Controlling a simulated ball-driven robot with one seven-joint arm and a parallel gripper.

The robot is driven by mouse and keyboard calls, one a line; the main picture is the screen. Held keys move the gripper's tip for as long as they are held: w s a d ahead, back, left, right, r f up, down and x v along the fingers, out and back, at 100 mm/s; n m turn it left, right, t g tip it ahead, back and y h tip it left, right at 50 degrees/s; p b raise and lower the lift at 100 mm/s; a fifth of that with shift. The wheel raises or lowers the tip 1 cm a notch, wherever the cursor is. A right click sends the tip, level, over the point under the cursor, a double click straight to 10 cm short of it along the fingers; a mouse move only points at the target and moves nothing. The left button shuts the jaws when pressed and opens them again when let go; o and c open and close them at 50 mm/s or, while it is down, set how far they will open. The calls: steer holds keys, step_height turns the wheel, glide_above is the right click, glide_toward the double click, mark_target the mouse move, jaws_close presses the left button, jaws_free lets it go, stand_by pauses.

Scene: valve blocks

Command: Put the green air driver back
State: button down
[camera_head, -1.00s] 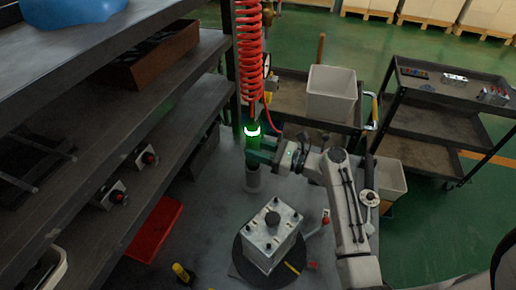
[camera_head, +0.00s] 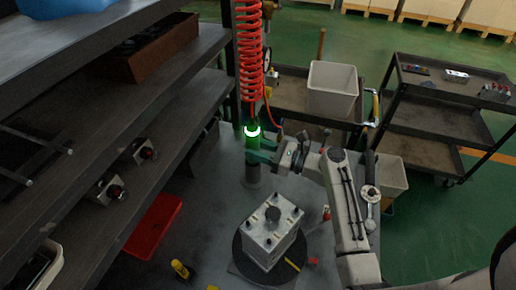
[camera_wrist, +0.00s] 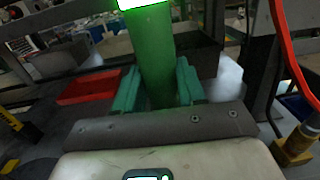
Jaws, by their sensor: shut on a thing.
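The green air driver (camera_head: 252,141) hangs upright below a coiled red hose, with a lit ring near its top. My gripper (camera_head: 258,157) is shut on it from the right. In the wrist view the green driver body (camera_wrist: 154,50) stands between the two green fingers of my gripper (camera_wrist: 158,90). A grey cylindrical holder (camera_head: 252,173) is directly under the driver in the head view. The driver's lower end meets or enters the holder's top; how deep it sits I cannot tell.
A metal valve block (camera_head: 271,232) sits on a dark round plate in front. Dark shelves (camera_head: 150,110) rise at the left, with a red tray (camera_head: 153,226) beside them. The red coiled hose (camera_head: 249,50) hangs above. A cart with a white bin (camera_head: 332,88) stands behind.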

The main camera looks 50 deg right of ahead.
stand_by(0.3)
steer(key=c, duration=0.6)
jaws_free()
steer(key=shift+o, duration=0.2)
steer(key=shift+f, duration=0.15)
steer(key=b+v, duration=0.1)
steer(key=v, duration=0.9)
steer(key=shift+s+d+b, duration=0.2)
steer(key=shift+s+b, duration=0.15)
